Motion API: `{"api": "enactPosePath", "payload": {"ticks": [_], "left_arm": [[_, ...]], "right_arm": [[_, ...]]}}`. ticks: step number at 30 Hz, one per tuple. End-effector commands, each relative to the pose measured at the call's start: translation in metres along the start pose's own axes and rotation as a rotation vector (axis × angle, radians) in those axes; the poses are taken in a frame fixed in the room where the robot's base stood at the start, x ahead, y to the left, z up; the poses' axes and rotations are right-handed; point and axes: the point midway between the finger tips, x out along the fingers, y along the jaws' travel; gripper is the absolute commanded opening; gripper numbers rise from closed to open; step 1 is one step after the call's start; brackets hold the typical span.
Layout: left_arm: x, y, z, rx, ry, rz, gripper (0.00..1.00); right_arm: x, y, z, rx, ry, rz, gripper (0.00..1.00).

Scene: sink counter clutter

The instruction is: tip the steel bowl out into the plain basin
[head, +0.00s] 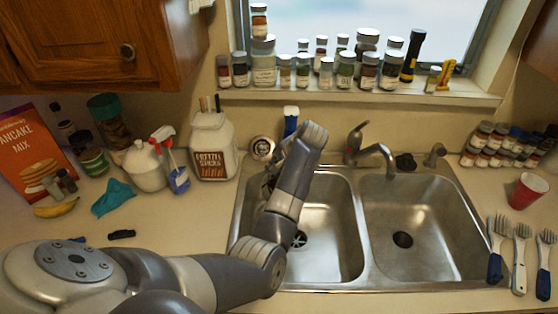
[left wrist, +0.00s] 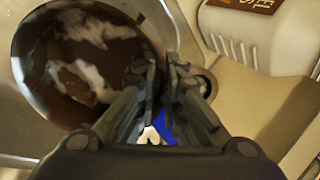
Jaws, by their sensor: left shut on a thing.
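The steel bowl (left wrist: 88,66) fills the upper left of the left wrist view as a dark round hollow with a brown and whitish sheen. My left gripper (left wrist: 164,62) is shut on its right rim. In the head view this gripper (head: 270,180) is largely hidden behind my own wrist, over the back left of the sink; I cannot make out the bowl there. The left basin (head: 335,240) has a drain with a cross-patterned strainer. The right basin (head: 435,225) has a plain dark drain and looks empty. My right gripper is not in view.
The faucet (head: 375,152) stands behind the sink between the basins. A white jar (head: 212,147) and a spray bottle (head: 172,165) stand left of the sink. Several forks (head: 520,255) and a red cup (head: 526,191) are at the right. Jars line the sill (head: 360,98).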

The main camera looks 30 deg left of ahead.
Motion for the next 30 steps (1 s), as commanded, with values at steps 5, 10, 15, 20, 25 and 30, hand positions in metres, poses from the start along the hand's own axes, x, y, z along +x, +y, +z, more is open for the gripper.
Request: {"api": "enactPosePath", "payload": {"ticks": [5, 10, 15, 20, 25, 30], "left_arm": [[0.020, 0.002, 0.000, -0.003, -0.010, 0.162, 0.00], [0.041, 0.012, 0.001, -0.003, -0.019, 0.312, 0.00], [0.058, 0.022, 0.002, -0.004, -0.026, 0.445, 0.00], [0.066, 0.028, 0.002, -0.002, -0.028, 0.519, 0.00], [0.067, 0.030, 0.002, -0.002, -0.030, 0.551, 0.00], [0.067, 0.029, 0.002, -0.001, -0.030, 0.553, 0.00]], "right_arm": [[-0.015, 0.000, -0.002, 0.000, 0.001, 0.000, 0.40], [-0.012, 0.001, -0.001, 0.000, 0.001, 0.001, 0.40], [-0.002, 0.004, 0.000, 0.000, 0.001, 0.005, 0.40], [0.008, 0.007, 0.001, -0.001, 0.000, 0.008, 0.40], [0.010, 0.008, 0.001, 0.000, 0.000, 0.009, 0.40], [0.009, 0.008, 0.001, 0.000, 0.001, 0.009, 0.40]]}}
